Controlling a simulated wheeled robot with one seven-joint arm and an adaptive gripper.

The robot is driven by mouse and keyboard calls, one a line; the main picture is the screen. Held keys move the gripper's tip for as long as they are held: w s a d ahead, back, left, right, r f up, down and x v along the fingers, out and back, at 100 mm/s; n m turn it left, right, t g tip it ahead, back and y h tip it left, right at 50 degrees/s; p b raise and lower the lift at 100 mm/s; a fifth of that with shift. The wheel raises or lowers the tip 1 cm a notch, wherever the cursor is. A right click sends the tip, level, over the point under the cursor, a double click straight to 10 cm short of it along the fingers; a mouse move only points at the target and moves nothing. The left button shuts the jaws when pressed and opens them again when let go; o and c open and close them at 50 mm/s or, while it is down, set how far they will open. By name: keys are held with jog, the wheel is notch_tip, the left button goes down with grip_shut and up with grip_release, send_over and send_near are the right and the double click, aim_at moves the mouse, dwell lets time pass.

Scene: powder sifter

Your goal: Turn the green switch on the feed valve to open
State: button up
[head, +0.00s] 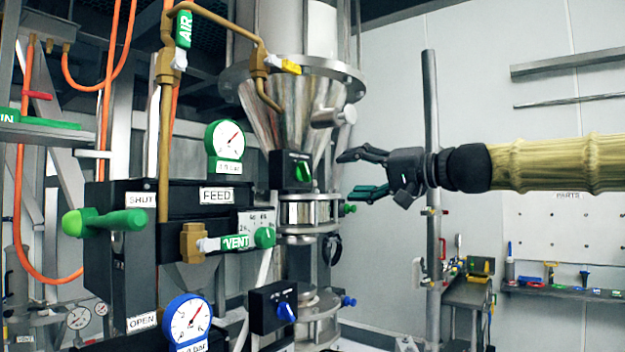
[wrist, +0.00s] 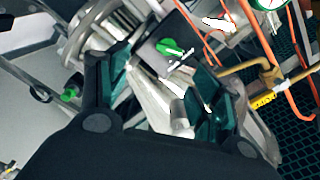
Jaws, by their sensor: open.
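A green switch (head: 302,171) is mounted on a black box (head: 283,170) at the foot of the steel cone. Its grip stands nearly upright in the head view; the small marks above it are unreadable. In the wrist view the green switch (wrist: 168,46) shows beyond and between the fingertips. My gripper (head: 355,173) is open and empty, to the right of the switch and apart from it. In the wrist view my gripper (wrist: 163,75) has its fingers spread wide. A FEED label (head: 216,195) sits on a dark housing to the left.
A blue switch (head: 286,312) is on a lower box. A green lever (head: 105,222) sticks out at left, between SHUT and OPEN labels. A vertical pole (head: 431,100) stands beside my wrist.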

aim_at(308, 169)
jog(key=p+x, duration=0.1)
jog(key=x, duration=0.2)
jog(key=r+p+x, duration=0.1)
jog(key=x, duration=0.2)
jog(key=s+p+x, duration=0.1)
jog(key=x, duration=0.3)
jog(key=shift+a+r+p, duration=0.35)
jog(key=shift+w+f, duration=0.3)
jog(key=shift+w, duration=0.3)
jog(key=shift+s+r, duration=0.2)
jog(key=shift+s, duration=0.15)
jog(key=shift+c, duration=0.5)
jog(key=shift+s, duration=0.1)
jog(key=c, duration=0.9)
